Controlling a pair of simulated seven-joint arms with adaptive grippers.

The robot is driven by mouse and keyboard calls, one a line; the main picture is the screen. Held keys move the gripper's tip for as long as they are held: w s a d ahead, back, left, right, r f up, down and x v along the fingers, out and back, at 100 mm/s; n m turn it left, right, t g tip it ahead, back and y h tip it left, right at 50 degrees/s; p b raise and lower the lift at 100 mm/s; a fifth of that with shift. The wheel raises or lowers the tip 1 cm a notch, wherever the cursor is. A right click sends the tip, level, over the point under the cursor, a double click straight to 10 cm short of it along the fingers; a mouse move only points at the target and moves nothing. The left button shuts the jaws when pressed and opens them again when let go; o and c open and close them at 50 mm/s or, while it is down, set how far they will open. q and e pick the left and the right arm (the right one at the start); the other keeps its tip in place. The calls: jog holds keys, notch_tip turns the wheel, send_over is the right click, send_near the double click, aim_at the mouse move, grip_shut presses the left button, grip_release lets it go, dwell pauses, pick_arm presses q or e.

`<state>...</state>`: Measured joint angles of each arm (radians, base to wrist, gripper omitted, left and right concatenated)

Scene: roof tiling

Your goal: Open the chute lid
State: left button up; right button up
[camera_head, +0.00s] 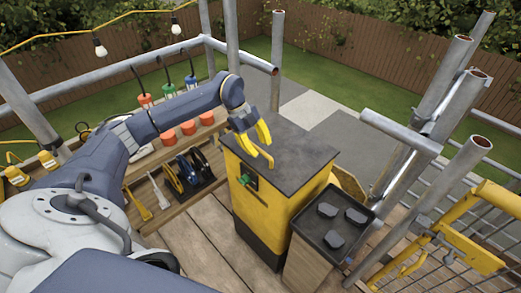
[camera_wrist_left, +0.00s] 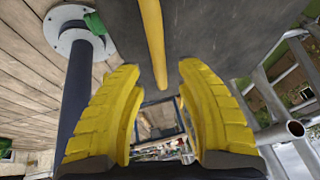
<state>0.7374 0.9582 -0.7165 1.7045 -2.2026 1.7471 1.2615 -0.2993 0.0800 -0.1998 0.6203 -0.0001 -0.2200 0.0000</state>
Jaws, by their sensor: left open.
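The chute is a tall yellow box (camera_head: 262,215) with a dark base. Its dark grey lid (camera_head: 297,146) lies flat and closed on top. The lid also fills the upper middle of the left wrist view (camera_wrist_left: 205,30). My left gripper (camera_head: 259,148), with yellow fingers, is just above the lid's left front edge. In the left wrist view its fingers (camera_wrist_left: 159,85) are spread, with a slim yellow bar (camera_wrist_left: 152,40) ending between the tips. Contact with the bar is unclear. My right gripper is out of view.
A dark tray (camera_head: 337,232) with several grey pieces stands right of the chute. Metal scaffold poles (camera_head: 400,131) and a yellow mesh gate (camera_head: 470,245) are at the right. A wooden bench with tools (camera_head: 190,170) is at the left.

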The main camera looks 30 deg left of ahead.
pick_arm(q)
jog(key=shift+x, duration=0.95)
jog(key=shift+c, duration=0.3)
grip_shut()
